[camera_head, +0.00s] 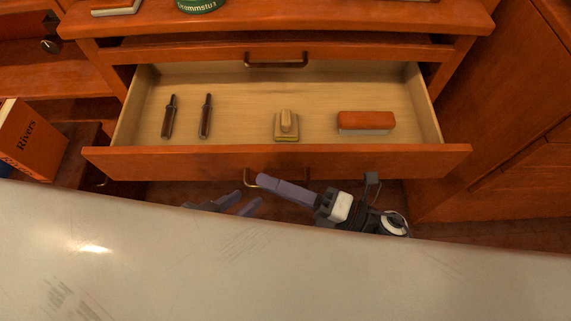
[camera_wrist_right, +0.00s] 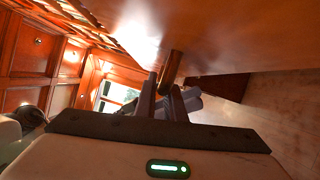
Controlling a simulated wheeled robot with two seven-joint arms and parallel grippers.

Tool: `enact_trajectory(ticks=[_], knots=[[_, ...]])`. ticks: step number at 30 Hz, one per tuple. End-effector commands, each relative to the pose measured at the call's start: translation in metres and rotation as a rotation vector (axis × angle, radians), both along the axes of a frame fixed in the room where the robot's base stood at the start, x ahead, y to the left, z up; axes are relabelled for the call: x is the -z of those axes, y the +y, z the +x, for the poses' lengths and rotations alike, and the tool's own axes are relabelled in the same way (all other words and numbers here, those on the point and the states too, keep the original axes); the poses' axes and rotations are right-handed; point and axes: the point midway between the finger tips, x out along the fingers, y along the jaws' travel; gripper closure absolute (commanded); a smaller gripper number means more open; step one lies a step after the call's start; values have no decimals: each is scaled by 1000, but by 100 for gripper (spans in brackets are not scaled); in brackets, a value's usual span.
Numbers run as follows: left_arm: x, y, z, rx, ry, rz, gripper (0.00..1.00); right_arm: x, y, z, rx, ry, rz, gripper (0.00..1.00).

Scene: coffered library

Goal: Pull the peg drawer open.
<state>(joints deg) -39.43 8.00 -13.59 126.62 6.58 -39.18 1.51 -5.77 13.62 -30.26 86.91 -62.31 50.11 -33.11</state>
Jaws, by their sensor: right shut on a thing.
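The peg drawer (camera_head: 125,160) stands well out of the cabinet, its inside in plain view in the head view. Two dark peg-like pieces (camera_head: 169,117) lie in its left part. Its bar handle (camera_head: 250,178) is on the front panel, partly hidden by my right gripper (camera_head: 262,181). In the right wrist view, the right gripper (camera_wrist_right: 166,88) is shut on the handle (camera_wrist_right: 171,66), with a finger on either side of the bar. My left gripper (camera_head: 249,203) is lower, below the drawer front, empty with its fingers apart. Much of it is hidden.
A wooden stamp-like block (camera_head: 287,125) and an orange-brown brush (camera_head: 366,122) also lie in the drawer. A closed drawer with a dark handle (camera_head: 276,63) is above. An orange book (camera_head: 32,140) stands at the left. A cabinet side (camera_head: 490,110) rises at the right.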

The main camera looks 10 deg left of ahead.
Motion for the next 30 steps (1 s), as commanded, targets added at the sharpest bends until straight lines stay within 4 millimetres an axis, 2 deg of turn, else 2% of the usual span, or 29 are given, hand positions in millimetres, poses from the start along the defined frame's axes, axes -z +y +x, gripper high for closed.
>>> enact_trajectory(ticks=[5,15,16,18,27,30], knots=[[3,3,-4,-6,5,2,69,0,2,-7,-11,1,-2,100],[3,4,-5,-8,6,4,69,1,2,-7,-11,1,-2,100],[3,4,-5,-7,5,5,69,1,2,-7,-11,1,-2,86],[2,4,-5,-6,4,5,69,1,2,-7,-11,0,-2,74],[0,4,-2,-5,-2,5,69,0,2,-8,-12,0,-1,72],[-1,3,-2,-4,-5,5,69,1,-4,-9,-12,1,-3,72]])
